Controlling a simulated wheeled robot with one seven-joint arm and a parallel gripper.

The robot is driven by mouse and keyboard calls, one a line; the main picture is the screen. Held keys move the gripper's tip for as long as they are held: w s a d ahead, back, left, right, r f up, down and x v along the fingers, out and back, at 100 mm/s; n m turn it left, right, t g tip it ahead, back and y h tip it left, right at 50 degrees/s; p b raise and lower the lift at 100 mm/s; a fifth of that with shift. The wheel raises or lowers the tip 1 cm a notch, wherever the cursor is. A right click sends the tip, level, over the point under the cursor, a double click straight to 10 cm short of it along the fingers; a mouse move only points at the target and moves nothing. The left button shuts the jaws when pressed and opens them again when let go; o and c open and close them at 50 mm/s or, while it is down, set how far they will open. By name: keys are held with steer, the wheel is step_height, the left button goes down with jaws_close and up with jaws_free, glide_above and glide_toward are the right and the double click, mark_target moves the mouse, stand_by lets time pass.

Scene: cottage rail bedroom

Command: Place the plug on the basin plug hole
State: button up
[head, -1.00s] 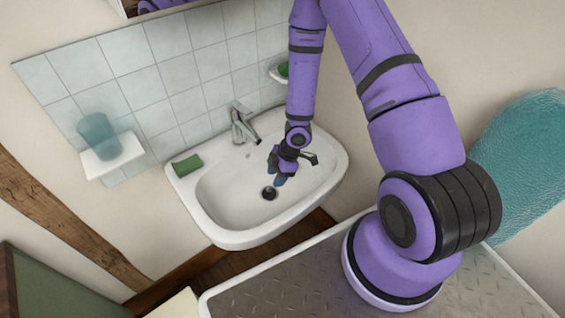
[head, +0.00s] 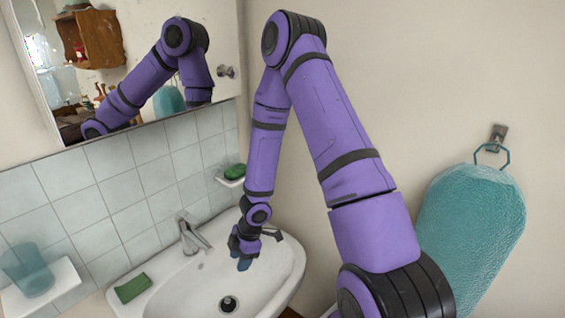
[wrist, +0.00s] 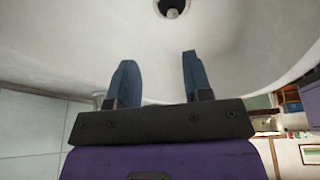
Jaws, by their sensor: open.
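The white basin (head: 185,290) is on the tiled wall, with its dark round plug hole (head: 228,304) low in the head view. The hole also shows at the top edge of the wrist view (wrist: 172,8), with a small paler spot within the dark round. I cannot tell whether the plug sits in it, and I see no separate plug elsewhere. My gripper (head: 243,265) is above the basin, behind the hole and apart from it. In the wrist view its two blue fingers (wrist: 160,62) are spread with nothing between them.
A chrome tap (head: 192,236) stands at the basin's back, left of my gripper. A glass (head: 27,270) stands on a wall shelf at left. A mirror cabinet (head: 140,60) hangs above; a teal towel (head: 470,225) hangs at right.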

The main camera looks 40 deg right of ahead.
steer(key=d+r+m+t+h, duration=0.2)
steer(key=d+r+m+h, duration=0.15)
steer(key=r, duration=1.05)
steer(key=d+r+m+t+h, duration=0.1)
steer(key=d+r+m+h, duration=0.3)
steer(key=r, duration=1)
steer(key=s+a+r+m+y, duration=0.2)
steer(key=s+a+r+m, duration=0.1)
steer(key=s+r, duration=0.5)
steer(key=s+a+r+m+t+y, duration=0.1)
steer(key=s+a+r+m, duration=0.3)
steer(key=s+r, duration=0.4)
steer(key=s+m+y, duration=0.1)
steer(key=s, duration=0.4)
steer(key=shift+s+r+m, duration=0.3)
steer(key=shift+r+m, duration=0.05)
